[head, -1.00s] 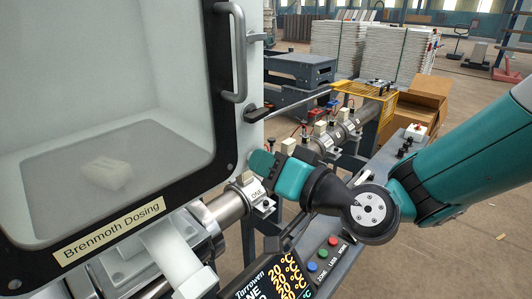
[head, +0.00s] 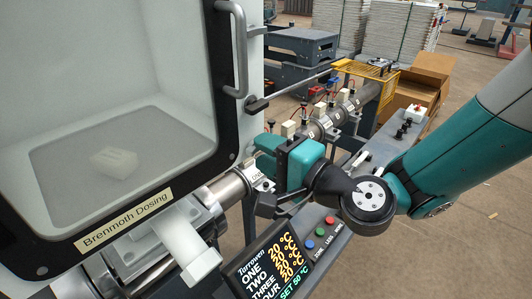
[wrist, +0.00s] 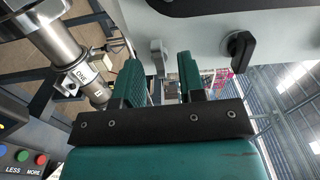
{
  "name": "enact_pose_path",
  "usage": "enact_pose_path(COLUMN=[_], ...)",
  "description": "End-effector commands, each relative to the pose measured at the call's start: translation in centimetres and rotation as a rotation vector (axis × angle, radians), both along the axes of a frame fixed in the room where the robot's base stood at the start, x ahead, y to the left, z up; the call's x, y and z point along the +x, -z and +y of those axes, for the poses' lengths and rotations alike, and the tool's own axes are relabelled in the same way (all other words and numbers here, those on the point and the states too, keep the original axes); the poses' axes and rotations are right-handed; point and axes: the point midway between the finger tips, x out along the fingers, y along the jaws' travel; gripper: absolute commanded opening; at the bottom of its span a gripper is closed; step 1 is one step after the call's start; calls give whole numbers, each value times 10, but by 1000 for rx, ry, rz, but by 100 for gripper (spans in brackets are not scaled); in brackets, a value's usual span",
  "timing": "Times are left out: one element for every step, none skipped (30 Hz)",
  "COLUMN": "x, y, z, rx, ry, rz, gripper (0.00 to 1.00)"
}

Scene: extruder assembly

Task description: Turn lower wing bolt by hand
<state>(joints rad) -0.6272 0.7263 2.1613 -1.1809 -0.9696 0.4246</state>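My gripper (wrist: 160,78) is open in the wrist view, its two teal fingers apart and pointing up toward the white cabinet side. A small grey lug-like piece (wrist: 157,50) shows in the gap beyond the fingertips; I see no contact. A black knob (wrist: 238,45) is on the white panel, right of the fingers. I cannot tell for sure which of these is the lower wing bolt. In the head view my gripper (head: 268,145) is beside the cabinet's right edge, below a dark knob (head: 257,104). Its own body hides what lies behind it.
The dosing cabinet (head: 222,150) with its grey handle (head: 238,50) fills the left. A metal barrel (head: 228,188) runs close behind the gripper. A control panel (head: 270,262) with coloured buttons is below. A yellow guard (head: 365,72) stands farther back.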

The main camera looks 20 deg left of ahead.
Motion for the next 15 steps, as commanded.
enact_pose_path(x=[-1,-3,-4,-6,-7,-8,-9,-11,-13,-14,-15,-16,-17,-18,-19], y=[5,6,6,6,6,6,6,6,6,6,5,5,4,4,3], z=[-5,-8,-12,-15,-18,-22,-25,-28,-31,-34,-37,-41,-43,-45,-47], rx=[1,1,2,2,1,0,0,0,2,2,2,1,1,1,1], ry=[2,2,2,2,3,3,2,2,2,3,3,2,2,2,2], rz=[0,0,-1,-1,-1,-2,-2,-2,-2,-2,-2,-1,-1,-1,-1], gripper=[37,37,37,37,37,37,37,37,37,37,37,37,37,37,37])
